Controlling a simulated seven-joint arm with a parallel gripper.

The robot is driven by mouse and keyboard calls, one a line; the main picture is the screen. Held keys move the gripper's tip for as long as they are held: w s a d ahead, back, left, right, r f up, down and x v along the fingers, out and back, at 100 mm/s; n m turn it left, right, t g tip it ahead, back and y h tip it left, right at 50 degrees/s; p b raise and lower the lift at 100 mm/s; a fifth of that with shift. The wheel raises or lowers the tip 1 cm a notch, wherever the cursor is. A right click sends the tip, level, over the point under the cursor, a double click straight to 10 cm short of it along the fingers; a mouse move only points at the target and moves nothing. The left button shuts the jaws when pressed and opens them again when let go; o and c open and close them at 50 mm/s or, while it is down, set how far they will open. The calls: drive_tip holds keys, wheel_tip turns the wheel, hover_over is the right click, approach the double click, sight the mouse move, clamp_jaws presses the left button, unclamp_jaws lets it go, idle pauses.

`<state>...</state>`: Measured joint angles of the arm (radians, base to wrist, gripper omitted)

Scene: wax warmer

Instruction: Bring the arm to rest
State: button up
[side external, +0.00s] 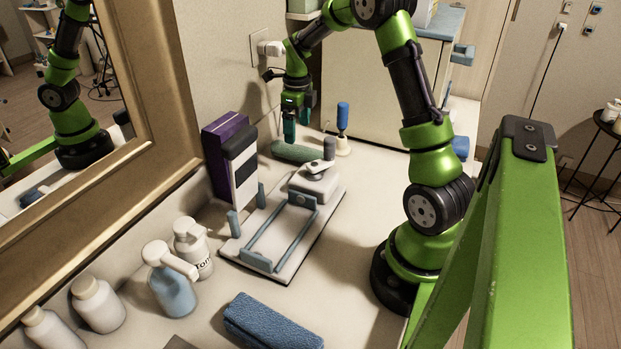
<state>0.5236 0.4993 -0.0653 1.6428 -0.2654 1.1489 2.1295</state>
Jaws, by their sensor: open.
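My gripper (296,128) hangs at the end of my green arm, toward the back of the counter near the wall. Its teal fingers point down and are apart, with nothing seen between them. Behind and below it are a dark green cylinder (297,152) lying on the counter and a blue-handled tool (342,118) standing upright in a pale holder. The fingers appear above the counter; I cannot tell the exact height. The white warmer-like unit (313,185) sits on a pale tray (290,263) with a blue-grey frame.
A purple box (218,175) stands left of the tray. Pump bottles (172,285) and white bottles (99,303) stand at front left. A folded blue towel (270,325) lies in front. A framed mirror (150,170) borders the left. Bare counter lies between the tray and my base.

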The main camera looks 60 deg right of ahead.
drive_tip(key=s+a+r+n+t, duration=0.2)
drive_tip(key=a+r+n, duration=0.4)
drive_tip(key=a+n, duration=0.2)
drive_tip(key=s+a+r+n+t, duration=0.2)
drive_tip(key=a+r+n, duration=0.5)
drive_tip(key=a+n, duration=0.15)
drive_tip(key=s+a+r+n+t+y, duration=0.1)
drive_tip(key=s+a+n+t+y, duration=0.1)
drive_tip(key=s+a+n, duration=0.8)
drive_tip(key=a+n+t, duration=0.1)
drive_tip(key=n, duration=0.3)
drive_tip(key=shift+s+r, duration=0.2)
drive_tip(key=shift+s, duration=0.05)
drive_tip(key=shift+a, duration=0.1)
